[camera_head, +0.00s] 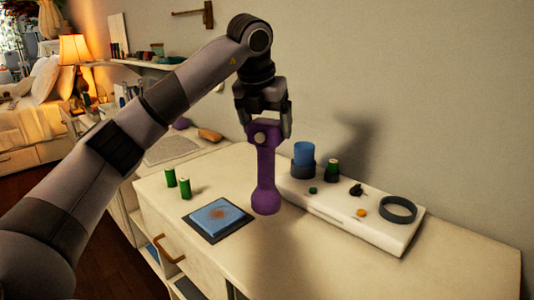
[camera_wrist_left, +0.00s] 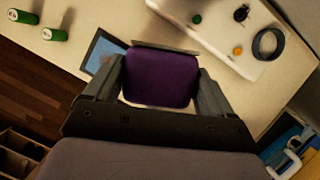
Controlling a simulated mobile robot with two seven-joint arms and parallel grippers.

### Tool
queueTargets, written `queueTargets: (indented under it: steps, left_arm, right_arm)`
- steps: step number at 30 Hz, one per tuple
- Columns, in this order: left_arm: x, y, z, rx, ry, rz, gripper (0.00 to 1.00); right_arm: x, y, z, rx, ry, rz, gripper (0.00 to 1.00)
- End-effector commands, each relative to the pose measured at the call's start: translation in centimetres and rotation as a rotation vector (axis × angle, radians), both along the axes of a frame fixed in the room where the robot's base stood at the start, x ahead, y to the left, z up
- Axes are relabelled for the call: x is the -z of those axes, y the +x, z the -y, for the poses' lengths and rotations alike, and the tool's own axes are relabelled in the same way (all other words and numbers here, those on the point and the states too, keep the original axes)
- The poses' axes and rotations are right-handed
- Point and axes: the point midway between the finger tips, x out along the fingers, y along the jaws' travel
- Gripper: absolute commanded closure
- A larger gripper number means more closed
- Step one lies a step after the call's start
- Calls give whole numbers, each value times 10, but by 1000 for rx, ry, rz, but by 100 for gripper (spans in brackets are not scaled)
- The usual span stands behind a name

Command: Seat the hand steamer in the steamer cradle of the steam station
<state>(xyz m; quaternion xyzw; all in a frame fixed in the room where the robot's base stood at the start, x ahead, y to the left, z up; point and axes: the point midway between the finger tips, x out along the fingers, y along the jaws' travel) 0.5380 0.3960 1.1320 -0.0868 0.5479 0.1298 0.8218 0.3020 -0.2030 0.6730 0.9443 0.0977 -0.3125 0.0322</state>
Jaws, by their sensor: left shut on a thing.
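The purple hand steamer (camera_head: 266,175) hangs upright in my left gripper (camera_head: 268,122), which is shut on its upper end. Its rounded lower end is just in front of the left part of the white steam station (camera_head: 375,236); I cannot tell whether it touches the counter. In the left wrist view the steamer (camera_wrist_left: 160,80) fills the space between the fingers. The dark ring, which looks like the steamer cradle (camera_head: 398,209), is at the station's right end, apart from the steamer; it also shows in the left wrist view (camera_wrist_left: 281,53). My right gripper is not in view.
The station carries a blue tank (camera_head: 304,153), a green cylinder (camera_head: 333,166), a black knob (camera_head: 356,190) and a yellow button (camera_head: 361,213). Two green cylinders (camera_head: 184,188) and a blue pad (camera_head: 218,216) are on the counter left. The front right counter (camera_head: 460,268) is clear.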

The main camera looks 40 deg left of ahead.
Motion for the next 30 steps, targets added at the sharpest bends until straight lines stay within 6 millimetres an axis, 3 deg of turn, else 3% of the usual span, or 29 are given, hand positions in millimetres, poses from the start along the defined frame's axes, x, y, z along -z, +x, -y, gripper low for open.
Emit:
queueTargets:
  steps: [8, 15, 27, 28, 29, 30]
  left_arm:
    - [20, 0, 0, 0, 0, 3, 91]
    - [54, 0, 0, -1, 0, 2, 91]
    - [60, 0, 0, 1, -1, 4, 91]
    - [60, 0, 0, 0, 0, 1, 6]
    - [60, 0, 0, 0, 0, 1, 0]
    - [60, 0, 0, 0, 0, 1, 0]
  right_arm:
    - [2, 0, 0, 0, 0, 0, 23]
    - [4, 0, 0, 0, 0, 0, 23]
    - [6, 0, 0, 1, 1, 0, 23]
    - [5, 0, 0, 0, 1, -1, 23]
    - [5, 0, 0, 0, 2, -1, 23]
    - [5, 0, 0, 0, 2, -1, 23]
